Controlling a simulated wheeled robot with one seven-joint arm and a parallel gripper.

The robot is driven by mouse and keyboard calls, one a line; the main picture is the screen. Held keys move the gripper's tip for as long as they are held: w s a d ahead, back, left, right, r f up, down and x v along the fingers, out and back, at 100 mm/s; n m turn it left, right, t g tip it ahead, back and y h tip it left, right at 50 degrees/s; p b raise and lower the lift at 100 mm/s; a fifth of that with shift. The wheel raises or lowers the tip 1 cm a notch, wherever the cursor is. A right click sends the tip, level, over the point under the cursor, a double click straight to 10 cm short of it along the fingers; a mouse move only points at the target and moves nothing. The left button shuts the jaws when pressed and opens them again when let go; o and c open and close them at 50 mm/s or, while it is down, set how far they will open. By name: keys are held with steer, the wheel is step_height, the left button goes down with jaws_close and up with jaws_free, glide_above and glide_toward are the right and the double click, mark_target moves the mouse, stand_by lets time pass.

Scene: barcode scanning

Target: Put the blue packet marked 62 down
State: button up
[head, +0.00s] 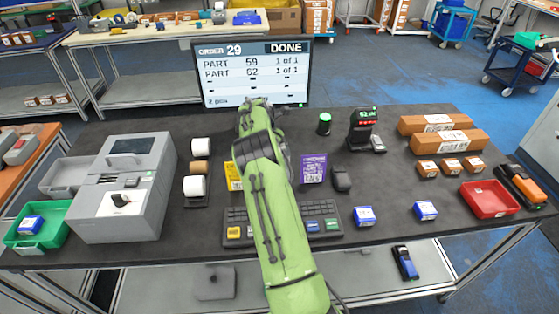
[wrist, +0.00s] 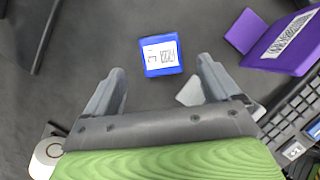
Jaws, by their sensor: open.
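A blue packet (wrist: 161,56) with a white label lies on the dark table top in the wrist view. It lies just beyond and between the fingertips, with bare table around it. Its number is too small to read. My gripper (wrist: 162,72) is open, with a finger on each side and nothing held between them. In the head view my green arm reaches over the keyboard toward the monitor and hides this packet. The monitor (head: 253,72) reads ORDER 29, DONE, with parts 59 and 62 each 1 of 1.
A purple sign (head: 313,168) stands right of my arm, near the keyboard (head: 318,218). Blue packets (head: 363,216) (head: 425,209) lie at the front right. A green tray (head: 57,237) at left holds another. A scanner stand (head: 362,130) and red tray (head: 513,207) stand right.

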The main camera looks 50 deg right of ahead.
steer(key=x, duration=0.5)
steer(key=shift+f, duration=0.15)
steer(key=shift+s+a, duration=0.1)
steer(key=shift+c, duration=0.9)
steer(key=c, duration=1.2)
steer(key=shift+o, duration=0.2)
step_height(320, 180, up, 10)
steer(key=p, duration=0.1)
